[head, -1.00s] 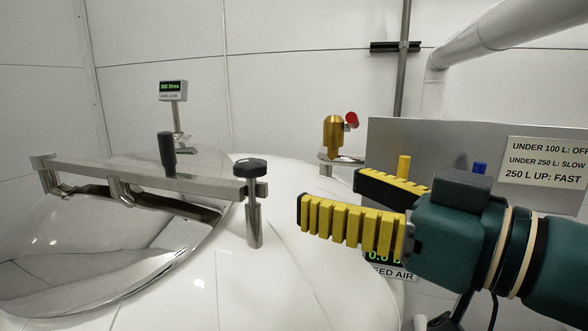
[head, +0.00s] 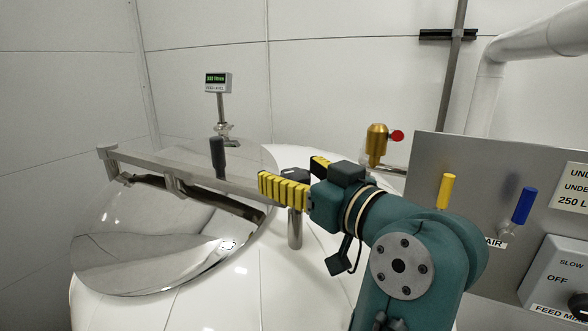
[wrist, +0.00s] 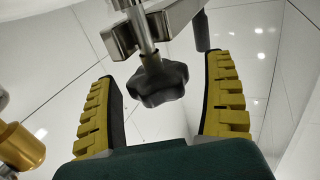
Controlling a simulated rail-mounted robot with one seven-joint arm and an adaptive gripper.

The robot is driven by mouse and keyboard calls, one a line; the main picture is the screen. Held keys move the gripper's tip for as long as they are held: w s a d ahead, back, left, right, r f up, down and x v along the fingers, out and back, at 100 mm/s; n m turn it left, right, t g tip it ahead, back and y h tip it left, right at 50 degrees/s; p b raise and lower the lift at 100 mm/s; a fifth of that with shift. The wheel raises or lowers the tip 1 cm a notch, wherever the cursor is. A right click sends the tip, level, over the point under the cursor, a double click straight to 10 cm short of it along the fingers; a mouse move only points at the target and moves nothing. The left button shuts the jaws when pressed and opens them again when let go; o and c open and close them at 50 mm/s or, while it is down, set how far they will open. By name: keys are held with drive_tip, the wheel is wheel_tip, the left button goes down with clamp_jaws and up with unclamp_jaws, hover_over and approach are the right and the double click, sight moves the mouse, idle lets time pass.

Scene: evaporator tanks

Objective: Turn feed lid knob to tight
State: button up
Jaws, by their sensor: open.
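The feed lid knob is a black lobed knob (wrist: 158,82) on a steel threaded post at the end of the lid's clamp bar (head: 160,165). In the wrist view it sits between my two yellow ribbed fingers, with a gap on both sides. My gripper (head: 290,180) is open around the knob in the head view, where its near finger and body hide part of the knob. It also shows in the wrist view (wrist: 165,105).
A level display (head: 218,83) stands behind the tank. A brass valve with a red knob (head: 377,143) is behind my gripper. A grey panel with yellow (head: 446,191) and blue (head: 524,205) levers stands at right.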

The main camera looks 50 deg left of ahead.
drive_tip(key=shift+c, duration=0.3)
drive_tip(key=c, duration=1.1)
drive_tip(key=shift+c, duration=0.2)
drive_tip(key=shift+m+t+b, duration=0.3)
drive_tip(key=shift+t+b, duration=0.05)
drive_tip(key=shift+t, duration=0.15)
drive_tip(key=shift+f+m+t+h+b, duration=0.15)
drive_tip(key=shift+m+t+h+b, duration=0.25)
drive_tip(key=shift+m+t+b, duration=0.65)
drive_tip(key=m+t, duration=0.1)
drive_tip(key=t, duration=0.1)
drive_tip(key=shift+t+h+b, duration=0.35)
drive_tip(key=shift+h+b, duration=0.05)
drive_tip(key=m+t+h, duration=0.2)
drive_tip(key=m+t, duration=0.1)
drive_tip(key=t, duration=0.1)
drive_tip(key=shift+r+h+b, duration=0.25)
drive_tip(key=shift+h+b, duration=0.05)
drive_tip(key=shift+h, duration=0.1)
drive_tip(key=shift+d+m+t+h, duration=0.1)
drive_tip(key=shift+m+t+h, duration=1.15)
drive_tip(key=shift+t+h, duration=0.05)
drive_tip(key=shift+w, duration=0.1)
